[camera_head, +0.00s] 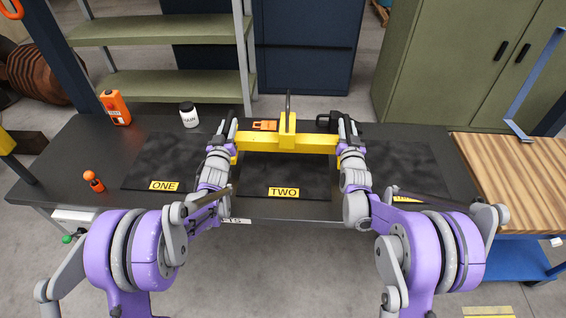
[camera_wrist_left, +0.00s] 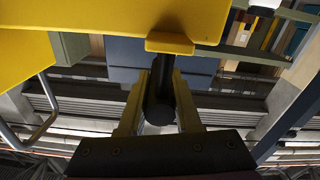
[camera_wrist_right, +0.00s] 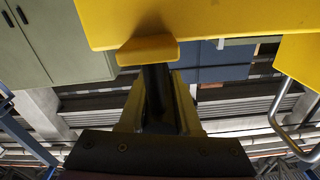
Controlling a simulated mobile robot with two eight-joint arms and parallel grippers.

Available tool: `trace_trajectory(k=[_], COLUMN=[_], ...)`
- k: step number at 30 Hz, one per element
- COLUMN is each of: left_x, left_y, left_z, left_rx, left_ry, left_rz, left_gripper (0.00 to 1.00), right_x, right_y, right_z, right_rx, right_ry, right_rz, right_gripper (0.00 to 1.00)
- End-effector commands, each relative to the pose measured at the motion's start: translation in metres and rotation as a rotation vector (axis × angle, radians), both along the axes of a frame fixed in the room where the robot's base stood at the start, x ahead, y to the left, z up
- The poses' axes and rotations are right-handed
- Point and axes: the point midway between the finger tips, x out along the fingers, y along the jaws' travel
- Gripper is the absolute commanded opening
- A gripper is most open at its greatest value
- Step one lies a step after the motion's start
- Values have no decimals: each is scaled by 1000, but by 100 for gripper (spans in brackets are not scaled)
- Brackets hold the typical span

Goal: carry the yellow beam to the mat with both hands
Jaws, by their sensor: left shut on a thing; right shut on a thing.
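The yellow beam (camera_head: 305,144) lies level across the far part of the middle mat, labelled TWO (camera_head: 284,180), in the head view. It has a raised block with a grey hook at its centre. My left gripper (camera_head: 231,138) is shut on the dark handle (camera_wrist_left: 158,100) at its left end. My right gripper (camera_head: 346,138) is shut on the dark handle (camera_wrist_right: 157,95) at its right end. Both wrist views show the beam's yellow underside close by. I cannot tell whether the beam is clear of the table.
Mat ONE (camera_head: 150,165) is on the left, and another mat (camera_head: 410,165) with a partly hidden label is on the right. Orange (camera_head: 265,125) and black (camera_head: 325,121) items sit behind the beam.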

Motion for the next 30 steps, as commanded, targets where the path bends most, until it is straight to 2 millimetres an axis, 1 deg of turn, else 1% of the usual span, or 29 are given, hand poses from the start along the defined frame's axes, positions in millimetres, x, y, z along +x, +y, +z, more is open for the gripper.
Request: trace_trajectory(k=[1, 3, 22, 30], left_x=[2, 2, 1, -1], left_y=[-1, -1, -1, -1], left_z=[9, 10, 6, -4], left_rx=[0, 0, 0, 0], left_ry=[-7, -8, -6, -2], left_rz=[-3, -3, -3, -3], left_gripper=[0, 0, 0, 0], right_x=[2, 2, 1, -1], right_y=[1, 1, 1, 1], right_z=[9, 10, 6, -4], right_rx=[0, 0, 0, 0], right_ry=[-7, -7, -5, -1], right_rz=[1, 1, 1, 1], right_gripper=[0, 0, 0, 0])
